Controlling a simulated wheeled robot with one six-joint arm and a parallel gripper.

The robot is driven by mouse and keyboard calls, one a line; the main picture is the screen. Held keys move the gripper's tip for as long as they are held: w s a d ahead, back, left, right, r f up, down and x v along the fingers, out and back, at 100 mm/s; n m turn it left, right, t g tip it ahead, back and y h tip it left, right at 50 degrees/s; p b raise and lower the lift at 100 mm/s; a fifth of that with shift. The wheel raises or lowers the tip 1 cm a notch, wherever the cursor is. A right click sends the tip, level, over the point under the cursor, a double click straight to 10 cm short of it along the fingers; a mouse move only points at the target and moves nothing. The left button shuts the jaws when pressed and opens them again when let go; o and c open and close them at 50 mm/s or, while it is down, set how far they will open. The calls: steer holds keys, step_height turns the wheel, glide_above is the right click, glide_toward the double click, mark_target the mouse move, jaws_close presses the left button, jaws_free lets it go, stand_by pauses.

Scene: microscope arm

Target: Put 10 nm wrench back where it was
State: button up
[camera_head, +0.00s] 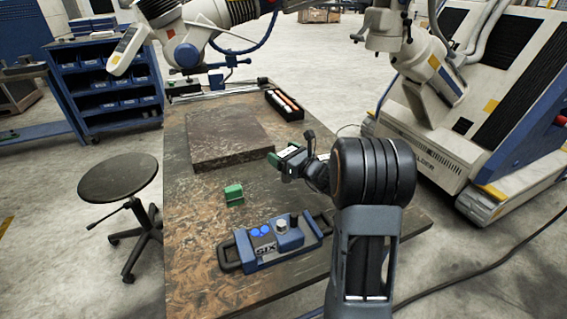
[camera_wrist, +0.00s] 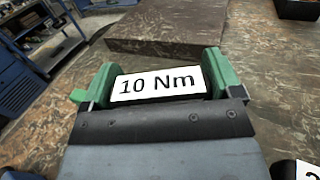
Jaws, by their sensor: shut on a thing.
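My gripper (camera_head: 288,158) is raised over the middle of the table. Its green jaws are shut on the 10 Nm wrench (camera_wrist: 158,84), whose white label reads "10 Nm" in the wrist view. The label faces the wrist camera and lies between the two green fingers (camera_wrist: 158,88). Most of the wrench is hidden by my gripper. A black open box (camera_head: 299,113) with several white-labelled, orange-marked items lies at the table's back right edge, beyond my gripper. A dark box corner (camera_wrist: 300,10) shows at the wrist view's top right.
A dark flat slab (camera_head: 228,138) lies on the table (camera_head: 190,235) left of my gripper. A small green block (camera_head: 233,194) and a blue STX device (camera_head: 272,243) stand nearer. A stool (camera_head: 118,178) is at left. A microscope-like arm (camera_head: 190,40) hangs over the back.

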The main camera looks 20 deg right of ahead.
steer(key=shift+w+f, duration=0.2)
steer(key=shift+w+d+f, duration=0.1)
steer(key=shift+f, duration=1.5)
steer(key=shift+f, duration=0.1)
steer(key=shift+f+b, duration=0.15)
steer(key=shift+b, duration=0.25)
steer(key=o, duration=1)
steer(key=shift+r, duration=0.25)
steer(key=v, duration=1.2)
